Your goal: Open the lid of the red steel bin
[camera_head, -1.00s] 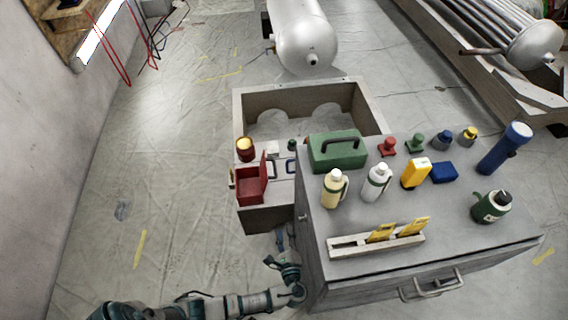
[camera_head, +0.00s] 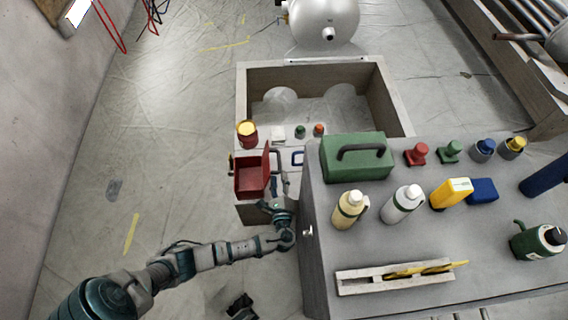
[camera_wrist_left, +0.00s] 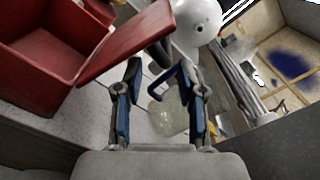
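The red steel bin (camera_head: 250,183) sits on a ledge at the front left of the low grey box. Its lid (camera_head: 266,166) stands raised along the bin's right side, and the inside is visible. In the left wrist view the open bin (camera_wrist_left: 40,50) fills the upper left, and the tilted lid (camera_wrist_left: 128,42) reaches toward my fingers. My left gripper (camera_wrist_left: 158,66) has its two blue-padded fingers spread, with nothing clamped between them. In the head view my left gripper (camera_head: 277,188) is just right of the lid. Contact with the lid is unclear. My right gripper is not in view.
A grey cabinet (camera_head: 400,240) stands close on the right, with a green toolbox (camera_head: 356,158) and bottles on top. A red can with yellow top (camera_head: 247,134) stands behind the bin. The sheeted floor (camera_head: 150,150) to the left is largely clear.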

